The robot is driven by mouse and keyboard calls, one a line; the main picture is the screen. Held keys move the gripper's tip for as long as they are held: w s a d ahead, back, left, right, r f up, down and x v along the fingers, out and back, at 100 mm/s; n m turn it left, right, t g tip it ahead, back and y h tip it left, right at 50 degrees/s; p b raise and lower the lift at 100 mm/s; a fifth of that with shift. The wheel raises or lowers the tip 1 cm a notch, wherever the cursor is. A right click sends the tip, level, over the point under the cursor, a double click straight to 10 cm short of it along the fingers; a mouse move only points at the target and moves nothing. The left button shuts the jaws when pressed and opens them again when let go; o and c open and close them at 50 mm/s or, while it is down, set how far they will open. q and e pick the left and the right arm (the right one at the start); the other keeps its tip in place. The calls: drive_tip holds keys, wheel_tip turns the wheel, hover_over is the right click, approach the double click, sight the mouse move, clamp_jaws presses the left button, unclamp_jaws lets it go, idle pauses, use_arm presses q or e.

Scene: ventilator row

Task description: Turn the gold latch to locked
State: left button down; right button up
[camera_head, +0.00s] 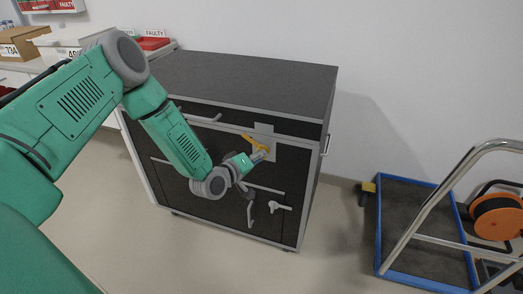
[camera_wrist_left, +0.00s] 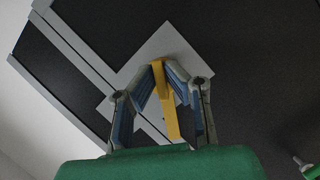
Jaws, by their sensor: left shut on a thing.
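The gold latch (camera_head: 253,140) sits on a light grey plate (camera_head: 264,129) on the front of the dark cabinet (camera_head: 232,80), near its upper right. My left gripper (camera_head: 262,154) is at the latch. In the left wrist view the gold latch (camera_wrist_left: 166,98) lies between the two fingers of my left gripper (camera_wrist_left: 171,80), which are shut on it. The latch's far end is near the fingertips, over the grey plate (camera_wrist_left: 150,58). My right gripper is in neither view.
A blue-edged cart (camera_head: 428,284) with a chrome rail and an orange reel (camera_head: 495,216) stand to the right. Boxes and a red tray (camera_head: 152,43) lie on a counter at the back left. Floor between cabinet and cart is clear.

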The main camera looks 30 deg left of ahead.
use_arm(q)
drive_tip(key=m+p, duration=0.1)
drive_tip(key=r+m+g+y+p, duration=0.1)
drive_tip(key=p, duration=0.1)
drive_tip(key=shift+w+a+m+y, duration=0.15)
drive_tip(key=shift+a+m+y, duration=0.15)
drive_tip(key=shift+a, duration=0.1)
drive_tip(key=shift+m+g+y+p, duration=0.3)
drive_tip(key=shift+m+y+p, duration=0.2)
drive_tip(key=shift+m+p, duration=0.35)
drive_tip(key=shift+w+d+m+y+p, duration=0.15)
drive_tip(key=shift+m+y+p, duration=0.55)
drive_tip(key=shift+m, duration=0.45)
drive_tip(key=shift+m+g+y, duration=0.4)
drive_tip(key=shift+m, duration=0.1)
drive_tip(key=c, duration=1.6)
unclamp_jaws()
drive_tip(key=shift+c, duration=0.2)
drive_tip(key=shift+s+d+f, duration=0.1)
drive_tip(key=shift+s, duration=0.1)
drive_tip(key=shift+s+f, duration=0.1)
drive_tip(key=shift+f, duration=0.05)
